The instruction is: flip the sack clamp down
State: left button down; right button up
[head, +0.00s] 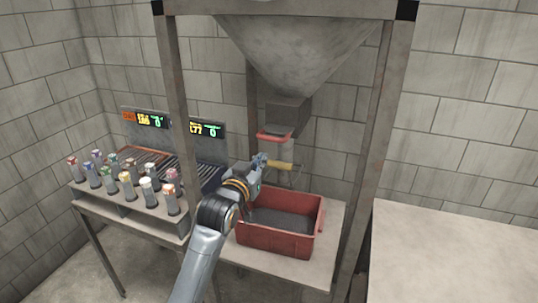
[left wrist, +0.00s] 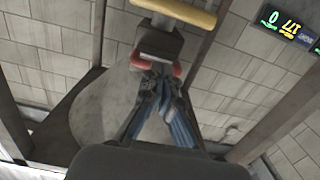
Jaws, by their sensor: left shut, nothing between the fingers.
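A grey hopper (head: 300,45) narrows to a dark square spout (head: 288,111). A red bar (head: 275,135), likely part of the sack clamp, runs along the spout's lower front edge. A yellow handle (head: 279,166) sits lower, under the spout. My left gripper (head: 262,162) is just left of the yellow handle and below the red bar. In the left wrist view, my left gripper (left wrist: 160,76) is shut and empty, its tips overlapping the spout's red edge in the picture; I cannot tell whether they touch. The yellow handle also shows there (left wrist: 180,11). My right gripper is out of view.
A red bin (head: 280,243) stands on the table under the spout. Steel frame posts (head: 372,140) stand on both sides. At left, a rack holds several capped tubes (head: 128,185), with number displays (head: 206,129) behind. A bare tabletop (head: 455,250) is at right.

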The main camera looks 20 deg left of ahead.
pick_arm(q)
jog(key=p, duration=0.4)
send_over(272, 163)
jog(key=w, duration=0.1)
jog(key=shift+f, duration=0.25)
jog(key=f, duration=0.1)
jog(key=s+f+p, duration=0.1)
jog(key=shift+f, duration=0.3)
jog(key=shift+s+f+p, duration=0.35)
jog(key=shift+f+p, duration=0.05)
jog(key=shift+f, duration=0.2)
jog(key=shift+w, duration=0.1)
jog(key=shift+f, duration=0.1)
